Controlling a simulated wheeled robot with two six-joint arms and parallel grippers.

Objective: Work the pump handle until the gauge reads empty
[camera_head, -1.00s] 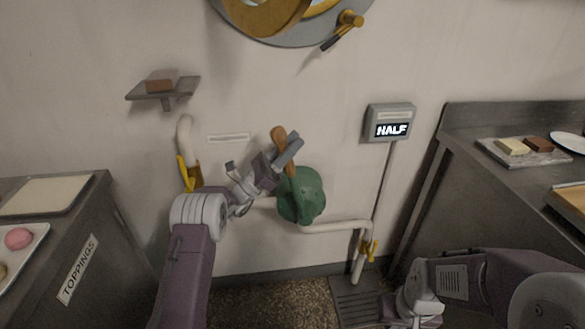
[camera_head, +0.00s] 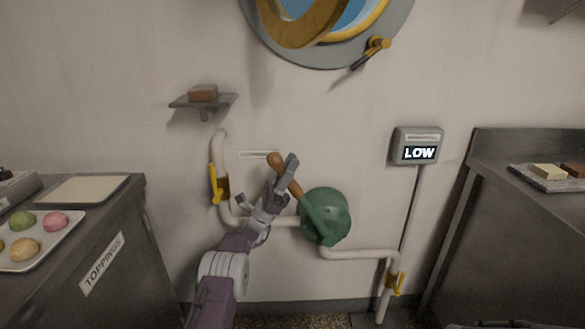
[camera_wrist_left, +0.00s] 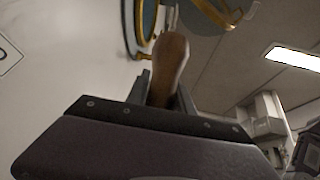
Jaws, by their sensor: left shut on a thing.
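The green pump (camera_head: 334,208) is on the wall in the middle of the head view. Its handle has a green lever and a brown wooden grip (camera_head: 276,161), and it leans up to the left. My left gripper (camera_head: 284,178) is shut on the handle near the wooden grip. In the left wrist view the wooden grip (camera_wrist_left: 169,62) stands up between the fingers. The gauge (camera_head: 418,147) on the wall to the right reads LOW. My right gripper is out of view.
White pipes with yellow valve levers (camera_head: 213,184) run on both sides of the pump. A small shelf (camera_head: 185,102) is above left. A toppings counter (camera_head: 130,250) stands at left and a steel counter (camera_head: 500,230) at right. A round porthole (camera_head: 320,60) is above.

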